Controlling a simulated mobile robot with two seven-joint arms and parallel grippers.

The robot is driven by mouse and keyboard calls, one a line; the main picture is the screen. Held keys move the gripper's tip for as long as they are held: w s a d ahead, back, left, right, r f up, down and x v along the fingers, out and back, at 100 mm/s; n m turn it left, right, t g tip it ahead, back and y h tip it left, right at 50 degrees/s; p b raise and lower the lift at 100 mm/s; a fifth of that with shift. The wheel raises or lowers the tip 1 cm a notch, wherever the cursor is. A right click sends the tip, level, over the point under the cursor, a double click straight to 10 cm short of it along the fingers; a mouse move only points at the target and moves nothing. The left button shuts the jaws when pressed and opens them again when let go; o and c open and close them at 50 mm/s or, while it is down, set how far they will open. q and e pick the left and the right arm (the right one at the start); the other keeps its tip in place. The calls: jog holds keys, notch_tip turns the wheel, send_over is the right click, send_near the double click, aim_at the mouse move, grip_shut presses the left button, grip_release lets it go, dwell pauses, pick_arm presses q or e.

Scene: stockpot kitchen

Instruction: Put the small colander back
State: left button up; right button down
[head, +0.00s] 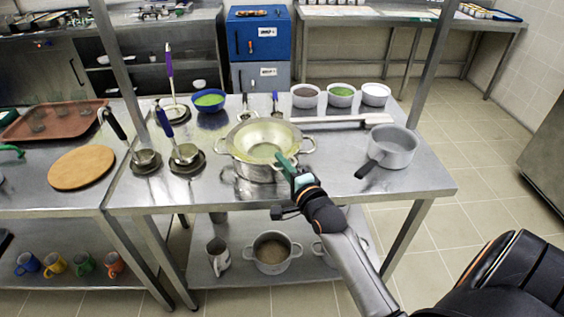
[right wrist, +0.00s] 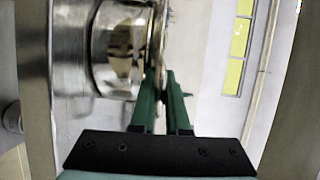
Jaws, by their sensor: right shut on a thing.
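The small colander (head: 262,134) is a shiny metal bowl with a wide rim and a yellowish inside. It is at the middle of the steel table in the head view, directly over a steel pot (head: 258,172). I cannot tell if it rests on the pot or hangs just above it. My right gripper (head: 285,162) is shut on the colander at its near right side. In the right wrist view its green fingers (right wrist: 164,92) close at a thin metal edge beside the pot's shiny wall (right wrist: 75,50). My left gripper is not in view.
A grey saucepan (head: 394,146) stands to the right, its dark handle toward me. White bowls (head: 341,95) and a blue bowl (head: 209,100) stand behind. Ladles (head: 186,153) rest on dark round holders at left. The table (head: 330,180) is bare along its front right.

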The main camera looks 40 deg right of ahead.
jog(key=shift+f, duration=0.25)
jog(key=c, duration=0.9)
grip_release()
jog(key=shift+r, duration=0.1)
jog(key=s+a+r, duration=0.2)
jog(key=s, duration=1)
jog(key=s+a+f+n+g+y, duration=0.1)
jog(key=s+a+f+n+g, duration=0.1)
jog(key=s+a+f+n, duration=0.2)
jog(key=s+a+f+n+g+y, duration=0.2)
jog(key=a+f+n, duration=0.4)
jog(key=f+n, duration=0.4)
jog(key=s+a+f+n+g+y, duration=0.2)
jog(key=s+a+f+n+g, duration=0.2)
jog(key=f, duration=0.7)
jog(key=shift+s+a+f+n, duration=0.1)
jog(key=shift+s+a+n, duration=0.4)
jog(key=shift+n, duration=0.5)
jog(key=shift+s+a+f+n, duration=0.1)
jog(key=shift+s+a+n, duration=0.4)
jog(key=shift+n, duration=0.5)
